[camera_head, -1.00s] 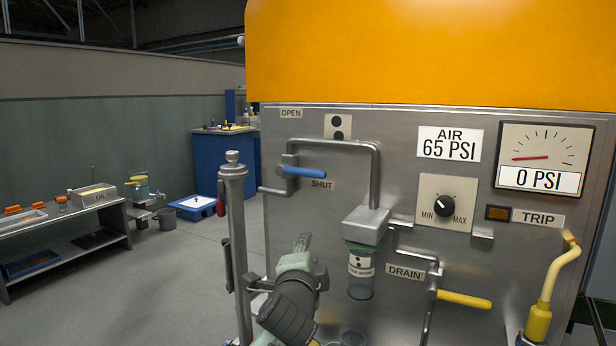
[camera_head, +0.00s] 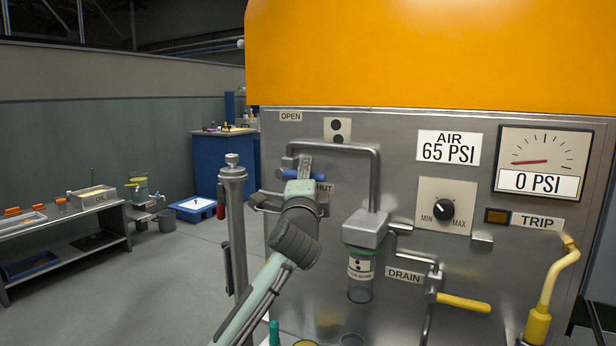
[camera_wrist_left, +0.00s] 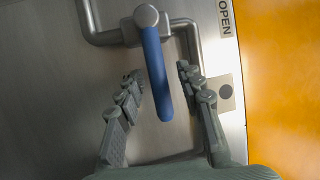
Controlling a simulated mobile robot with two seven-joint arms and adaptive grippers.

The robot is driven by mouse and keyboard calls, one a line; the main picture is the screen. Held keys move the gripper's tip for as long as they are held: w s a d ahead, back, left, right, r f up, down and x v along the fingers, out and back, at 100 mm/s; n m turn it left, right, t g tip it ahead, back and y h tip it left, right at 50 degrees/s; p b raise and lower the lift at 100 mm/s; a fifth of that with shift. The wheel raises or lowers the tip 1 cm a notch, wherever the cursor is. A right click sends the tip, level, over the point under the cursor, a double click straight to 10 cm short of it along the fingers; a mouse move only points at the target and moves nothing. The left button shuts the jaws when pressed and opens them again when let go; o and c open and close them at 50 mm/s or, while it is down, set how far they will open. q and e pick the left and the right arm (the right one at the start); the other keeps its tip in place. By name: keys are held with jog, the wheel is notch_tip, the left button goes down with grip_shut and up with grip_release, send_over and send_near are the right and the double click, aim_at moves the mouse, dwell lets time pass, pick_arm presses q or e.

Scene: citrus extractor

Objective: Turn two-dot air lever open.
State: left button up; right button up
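The blue air lever (camera_head: 289,176) sits on its pipe on the steel panel, under the two-dot plate (camera_head: 338,130), with the OPEN label (camera_head: 291,116) above and the partly covered SHUT label (camera_head: 326,188) below. My left gripper (camera_head: 304,168) is in front of the lever and hides most of it. In the left wrist view the blue lever (camera_wrist_left: 154,70) lies between the two fingers of my left gripper (camera_wrist_left: 160,76), with gaps on both sides. The fingers are open. My right gripper is not in view.
A bent grey pipe (camera_head: 375,175) runs right of the lever down to a filter bowl (camera_head: 360,275). A grey post (camera_head: 234,240) stands left of my arm.

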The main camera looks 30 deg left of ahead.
pick_arm(q)
jog(key=c, duration=0.7)
grip_shut()
jog(key=shift+w, duration=0.1)
